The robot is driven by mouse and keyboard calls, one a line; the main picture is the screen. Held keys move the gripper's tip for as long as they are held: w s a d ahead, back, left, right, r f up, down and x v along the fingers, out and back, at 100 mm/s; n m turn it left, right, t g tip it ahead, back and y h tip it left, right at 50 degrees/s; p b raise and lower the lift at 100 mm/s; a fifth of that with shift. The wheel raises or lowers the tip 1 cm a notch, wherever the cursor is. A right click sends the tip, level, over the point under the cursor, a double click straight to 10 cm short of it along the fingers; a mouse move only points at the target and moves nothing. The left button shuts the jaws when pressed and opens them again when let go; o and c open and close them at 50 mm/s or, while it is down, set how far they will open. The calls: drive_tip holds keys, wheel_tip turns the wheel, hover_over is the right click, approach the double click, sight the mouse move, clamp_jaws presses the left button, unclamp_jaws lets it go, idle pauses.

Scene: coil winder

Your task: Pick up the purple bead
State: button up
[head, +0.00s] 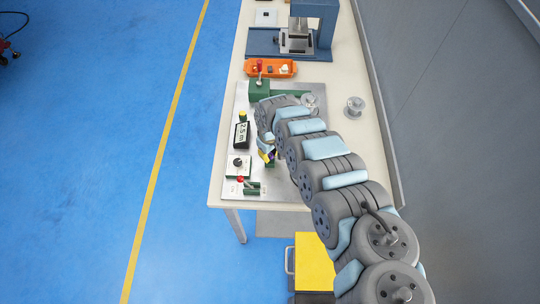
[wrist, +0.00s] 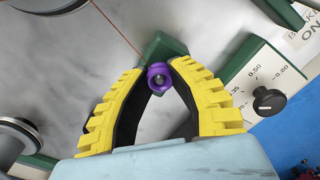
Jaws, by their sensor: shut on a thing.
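The purple bead (wrist: 159,69) is a small ring with a dark centre, in the middle of the wrist view. My gripper (wrist: 160,72) has yellow ribbed fingers with black inner faces, and their tips close on the bead from both sides. A green block (wrist: 160,45) lies just behind the bead; I cannot tell whether the bead touches it. In the head view my gripper (head: 267,154) is over the metal plate of the winder (head: 275,185), and my arm hides part of that plate.
A black dial (wrist: 268,101) on a white scale panel is right of the fingers. A display box (head: 241,135) stands left of my gripper. An orange tray (head: 284,68) and a blue press (head: 318,20) are farther back.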

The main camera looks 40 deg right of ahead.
idle(0.3)
drive_tip(key=shift+r, duration=0.5)
wheel_tip(320, 180, up, 3)
drive_tip(key=shift+s+f+p, duration=0.1)
drive_tip(key=shift+s+p, duration=0.05)
drive_tip(key=shift+p, duration=0.2)
drive_tip(key=s+a+r+p, duration=0.7)
drive_tip(key=s+r+p, duration=0.2)
drive_tip(key=p, duration=0.7)
drive_tip(key=s, duration=0.2)
drive_tip(key=shift+s+r, duration=0.15)
drive_tip(key=shift+s, duration=0.15)
drive_tip(key=shift+a, duration=0.1)
